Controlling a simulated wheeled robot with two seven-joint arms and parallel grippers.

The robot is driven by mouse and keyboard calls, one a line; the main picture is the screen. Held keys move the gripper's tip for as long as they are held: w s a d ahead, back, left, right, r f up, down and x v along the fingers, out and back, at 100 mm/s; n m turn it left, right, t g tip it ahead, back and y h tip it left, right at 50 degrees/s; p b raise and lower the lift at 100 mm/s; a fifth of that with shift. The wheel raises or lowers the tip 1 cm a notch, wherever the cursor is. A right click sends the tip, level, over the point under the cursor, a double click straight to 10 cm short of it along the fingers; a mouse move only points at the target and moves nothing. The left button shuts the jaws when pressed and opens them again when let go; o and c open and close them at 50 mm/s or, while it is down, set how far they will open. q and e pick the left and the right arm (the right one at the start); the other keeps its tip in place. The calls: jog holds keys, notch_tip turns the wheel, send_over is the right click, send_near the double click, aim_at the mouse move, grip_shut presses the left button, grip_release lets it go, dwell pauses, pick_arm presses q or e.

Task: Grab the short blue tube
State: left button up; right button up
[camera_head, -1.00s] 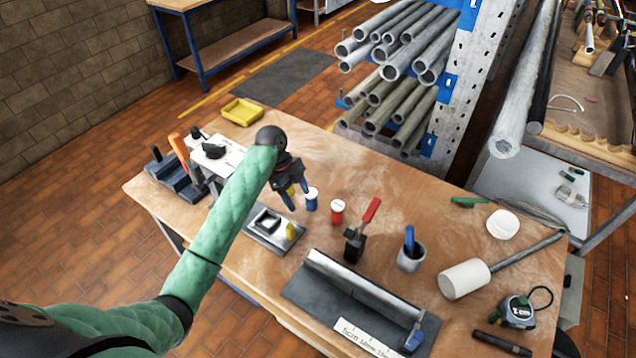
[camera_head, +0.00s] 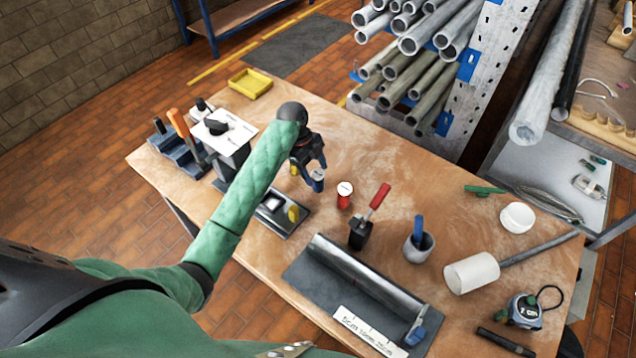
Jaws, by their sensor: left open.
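The short blue tube (camera_head: 318,182) stands upright on the wooden workbench (camera_head: 400,175), with a pale top. My left gripper (camera_head: 307,172) is open, fingers pointing down, at the tube's upper left. One dark finger overlaps the tube's top in the picture; I cannot tell whether it touches or whether the tube is between the fingers. A short red tube (camera_head: 344,197) with a white top stands just to the right, apart from the gripper. My right gripper is not in view.
A red-handled clamp (camera_head: 361,235), a grey cup (camera_head: 417,247) and a white-headed mallet (camera_head: 471,272) stand or lie to the right. A dark tray with a long pipe (camera_head: 366,278) is in front. A yellow bin (camera_head: 250,83) sits at the back. The bench behind the tubes is clear.

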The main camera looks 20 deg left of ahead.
aim_at(318, 182)
pick_arm(q)
jog(key=shift+b+x, duration=0.45)
jog(key=shift+x, duration=0.5)
jog(key=shift+s+d+f+b, duration=0.2)
jog(key=shift+d+f+b, duration=0.05)
jog(key=shift+f+b, duration=0.25)
jog(key=c, duration=1.1)
jog(key=shift+r, duration=0.1)
